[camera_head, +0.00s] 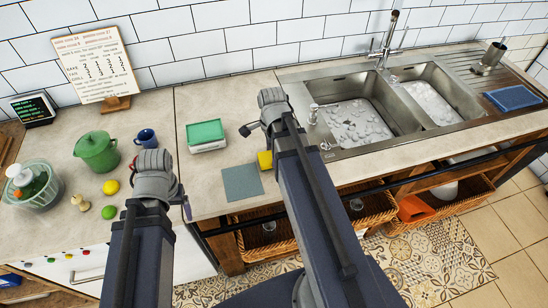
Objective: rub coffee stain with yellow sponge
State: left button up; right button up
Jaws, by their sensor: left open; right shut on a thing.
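The yellow sponge (264,160) is on or just above the counter, left of the sink, partly covered by my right arm. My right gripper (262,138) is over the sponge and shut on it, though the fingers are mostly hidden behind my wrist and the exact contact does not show. My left gripper (157,180) is open and empty over the counter's front part, right of the lemon and lime; its fingers are largely hidden by the wrist. I see no coffee stain; it may be hidden by my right arm or the sponge.
A grey-blue cloth (241,182) lies left of the sponge. A green-lidded container (206,136) stands behind it. A double sink (360,108) is to the right. A green pot (97,152) and blue mug (147,138) are at left. Baskets (268,240) sit below the counter.

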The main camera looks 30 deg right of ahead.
jog(key=shift+w+d, duration=0.15)
jog(key=shift+w, duration=0.55)
jog(key=shift+w, duration=0.1)
jog(key=shift+w+d, duration=0.2)
jog(key=shift+w, duration=0.6)
jog(key=shift+w+d, duration=0.15)
jog(key=shift+w, duration=0.65)
jog(key=shift+w+d, duration=0.2)
jog(key=shift+w, duration=0.75)
jog(key=shift+w+d, duration=0.2)
jog(key=shift+w, duration=0.7)
jog(key=shift+s+d+f, duration=0.1)
jog(key=shift+s+d, duration=0.15)
